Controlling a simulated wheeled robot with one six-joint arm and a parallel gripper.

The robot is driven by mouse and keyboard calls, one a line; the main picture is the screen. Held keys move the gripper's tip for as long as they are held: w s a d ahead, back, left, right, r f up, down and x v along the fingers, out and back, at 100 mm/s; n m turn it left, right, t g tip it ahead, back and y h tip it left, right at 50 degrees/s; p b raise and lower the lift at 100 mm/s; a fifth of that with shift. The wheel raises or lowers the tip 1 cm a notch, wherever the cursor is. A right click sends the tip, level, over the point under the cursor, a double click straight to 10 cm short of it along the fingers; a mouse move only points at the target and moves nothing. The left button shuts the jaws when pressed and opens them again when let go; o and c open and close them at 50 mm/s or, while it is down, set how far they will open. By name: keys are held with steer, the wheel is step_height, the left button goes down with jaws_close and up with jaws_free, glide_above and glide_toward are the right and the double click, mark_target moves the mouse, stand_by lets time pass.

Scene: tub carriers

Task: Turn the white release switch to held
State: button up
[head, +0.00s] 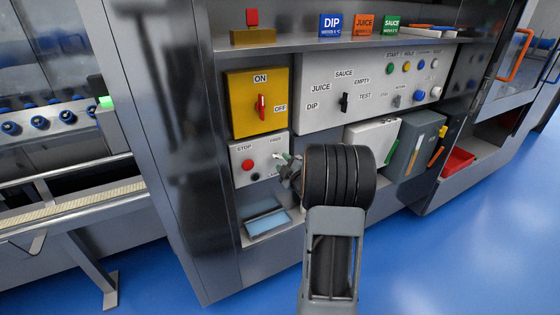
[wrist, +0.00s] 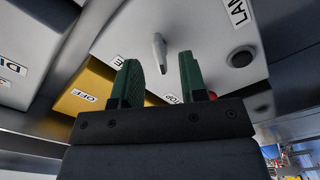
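The white release switch (wrist: 158,48) is a small pale lever on a light grey control box (head: 239,150). In the wrist view it stands out from the panel, between and just beyond the tips of my two green fingers. My gripper (wrist: 158,64) is open, with a clear gap on both sides of the lever, and I see no contact. In the head view my gripper (head: 287,160) reaches the right part of the box, and the fingers and wrist hide much of the switch area. The word at the switch's held side cannot be read.
A red stop button (head: 248,165) and a black button (head: 255,177) share the box. A yellow panel with a red ON/OFF handle (head: 262,107) sits just above. A selector panel (head: 317,78) is up and right. A blue-grey screen (head: 267,224) lies below.

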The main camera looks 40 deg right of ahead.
mark_target(281, 159)
steer(key=shift+w+d, duration=0.2)
steer(key=shift+w, duration=1.35)
